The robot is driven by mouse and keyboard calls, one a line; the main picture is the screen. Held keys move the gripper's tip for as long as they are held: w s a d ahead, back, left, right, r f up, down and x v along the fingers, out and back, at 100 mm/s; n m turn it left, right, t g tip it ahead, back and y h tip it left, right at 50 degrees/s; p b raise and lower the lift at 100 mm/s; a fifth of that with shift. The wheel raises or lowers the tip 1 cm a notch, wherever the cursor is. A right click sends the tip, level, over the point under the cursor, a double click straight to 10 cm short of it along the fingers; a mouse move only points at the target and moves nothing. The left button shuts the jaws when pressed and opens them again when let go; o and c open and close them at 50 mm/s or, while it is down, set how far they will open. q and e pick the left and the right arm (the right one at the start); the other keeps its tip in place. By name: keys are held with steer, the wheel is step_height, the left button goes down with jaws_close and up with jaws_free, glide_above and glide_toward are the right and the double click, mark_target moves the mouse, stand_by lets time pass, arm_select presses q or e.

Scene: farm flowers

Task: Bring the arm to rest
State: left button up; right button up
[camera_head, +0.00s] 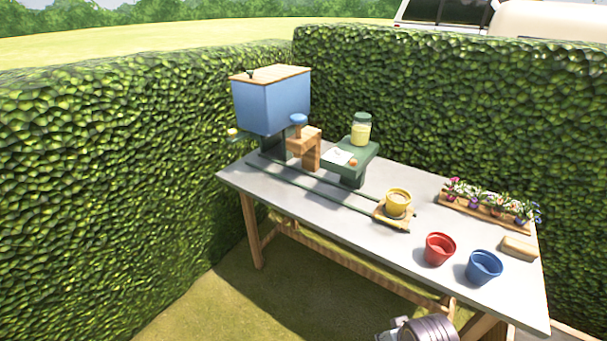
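A grey, ribbed, rounded part of my own arm shows at the bottom edge, in front of the table (330,211), and is cut off by the frame. No gripper fingers can be seen on it. My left arm and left gripper are out of the picture. On the table, a yellow pot (398,198) sits on a small wooden carriage at the near end of two green rails. A red pot (439,249) and a blue pot (484,267) stand upright to the right. Nothing is seen touching my arm.
A blue hopper (273,106) with a wooden lid stands at the far left of the table. A wooden post with a blue knob (298,119), a green stand with a jar (361,130), a flower planter (490,207) and a wooden block (519,247) are also there. Hedges enclose the back and left.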

steer(key=s+d+f+g, duration=0.1)
steer(key=s+f, duration=0.1)
steer(key=f, duration=1.4)
steer(key=s+d+f, duration=0.1)
steer(key=s+f, duration=0.1)
steer(key=f, duration=1.3)
steer(key=s+d+f, duration=0.3)
steer(key=s+f, duration=0.6)
steer(key=s+d+f+g, duration=0.1)
steer(key=s+d+f, duration=0.3)
steer(key=s+f, duration=0.5)
steer(key=shift+s+d+f+n+h, duration=0.15)
steer(key=shift+s+d+n+h, duration=0.2)
steer(key=shift+s, duration=0.45)
